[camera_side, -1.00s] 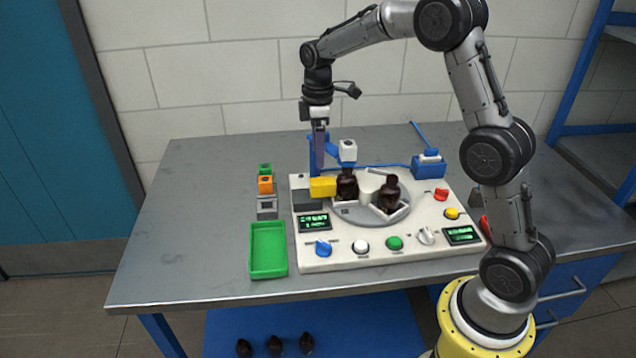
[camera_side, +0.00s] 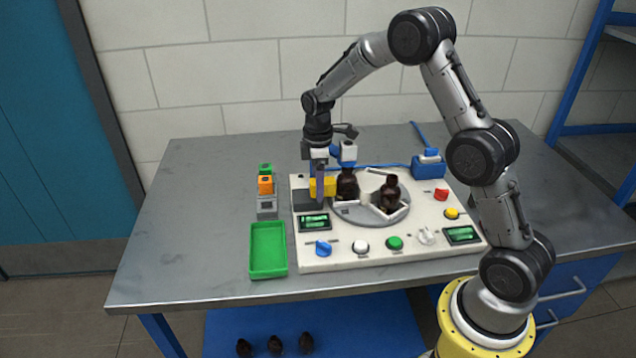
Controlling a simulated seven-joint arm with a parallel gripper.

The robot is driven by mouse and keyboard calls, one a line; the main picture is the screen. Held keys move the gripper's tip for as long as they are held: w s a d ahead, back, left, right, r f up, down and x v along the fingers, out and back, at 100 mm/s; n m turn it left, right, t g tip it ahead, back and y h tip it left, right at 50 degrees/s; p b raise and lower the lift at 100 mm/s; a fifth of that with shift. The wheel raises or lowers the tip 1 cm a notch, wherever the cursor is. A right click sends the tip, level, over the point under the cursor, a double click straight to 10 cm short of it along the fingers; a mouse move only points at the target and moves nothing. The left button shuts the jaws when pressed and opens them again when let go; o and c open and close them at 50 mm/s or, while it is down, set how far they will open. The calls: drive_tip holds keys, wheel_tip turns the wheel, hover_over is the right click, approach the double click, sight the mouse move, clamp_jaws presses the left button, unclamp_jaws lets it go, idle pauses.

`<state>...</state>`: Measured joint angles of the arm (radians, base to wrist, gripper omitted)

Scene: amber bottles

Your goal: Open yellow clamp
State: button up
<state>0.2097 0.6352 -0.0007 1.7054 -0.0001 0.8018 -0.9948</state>
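The yellow clamp (camera_side: 328,186) sits at the left side of the round grey turntable (camera_side: 352,213), close against an amber bottle (camera_side: 347,184). A second amber bottle (camera_side: 390,193) stands to the right on the turntable. My gripper (camera_side: 319,198) points down at the clamp, with its fingers in front of the yellow block and partly covering it. The fingers overlap in this view, so I cannot tell their gap or whether they touch the clamp.
The white panel carries a blue knob (camera_side: 323,248), several coloured buttons and small green displays. A blue post with a white head (camera_side: 348,151) stands close behind my gripper. A green tray (camera_side: 268,250) and stacked small blocks (camera_side: 265,186) lie left of the panel.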

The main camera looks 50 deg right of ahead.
clamp_jaws()
idle(1.2)
